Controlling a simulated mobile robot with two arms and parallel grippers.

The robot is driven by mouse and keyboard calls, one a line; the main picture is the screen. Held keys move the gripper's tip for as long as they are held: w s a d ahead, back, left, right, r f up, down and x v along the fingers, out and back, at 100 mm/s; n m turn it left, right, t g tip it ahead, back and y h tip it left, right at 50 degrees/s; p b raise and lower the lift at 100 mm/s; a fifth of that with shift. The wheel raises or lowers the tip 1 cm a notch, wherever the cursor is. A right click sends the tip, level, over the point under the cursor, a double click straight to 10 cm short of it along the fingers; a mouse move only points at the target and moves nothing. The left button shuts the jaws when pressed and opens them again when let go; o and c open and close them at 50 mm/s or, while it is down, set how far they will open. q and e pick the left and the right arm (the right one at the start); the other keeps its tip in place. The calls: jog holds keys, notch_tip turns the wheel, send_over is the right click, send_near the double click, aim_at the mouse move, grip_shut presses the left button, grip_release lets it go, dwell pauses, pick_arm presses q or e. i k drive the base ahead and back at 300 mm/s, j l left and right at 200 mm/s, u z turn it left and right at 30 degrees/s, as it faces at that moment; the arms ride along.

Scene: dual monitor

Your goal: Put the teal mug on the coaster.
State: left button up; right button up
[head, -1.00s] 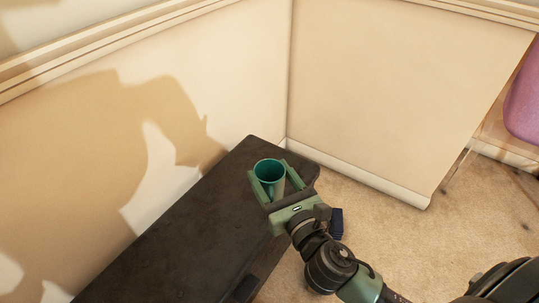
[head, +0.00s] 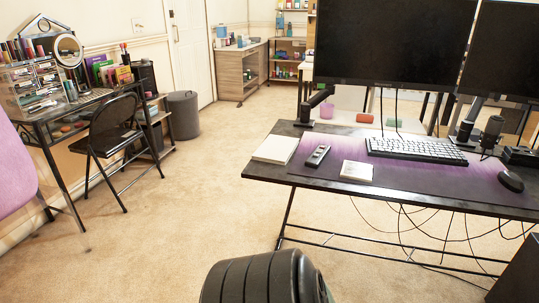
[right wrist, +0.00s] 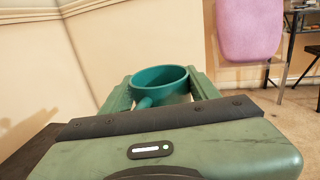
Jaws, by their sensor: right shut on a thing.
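The teal mug (right wrist: 160,88) is in the right wrist view, upright, with its open rim showing and its handle at the lower left. My right gripper (right wrist: 160,95) is shut on the mug, one green finger on each side. The mug's lower part is hidden behind the gripper. The mug and both grippers are out of the head view. A small white square on the desk mat, which looks like the coaster (head: 357,171), lies near the front edge of the monitor desk (head: 262,174). My left gripper is in neither view.
Two monitors (head: 393,45) stand behind. A folding chair (head: 115,130) and vanity table are at left. Carpet between is free.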

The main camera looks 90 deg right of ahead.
aim_at(356, 172)
jog(key=z, duration=2.1)
jog(key=i+z, duration=0.1)
jog(key=z, duration=0.35)
jog(key=i+j+z, duration=0.1)
jog(key=z, duration=0.35)
jog(key=i+j+z, duration=0.1)
jog(key=z, duration=0.4)
jog(key=j+z, duration=0.2)
jog(key=z, duration=0.25)
jog(key=i+j, duration=0.05)
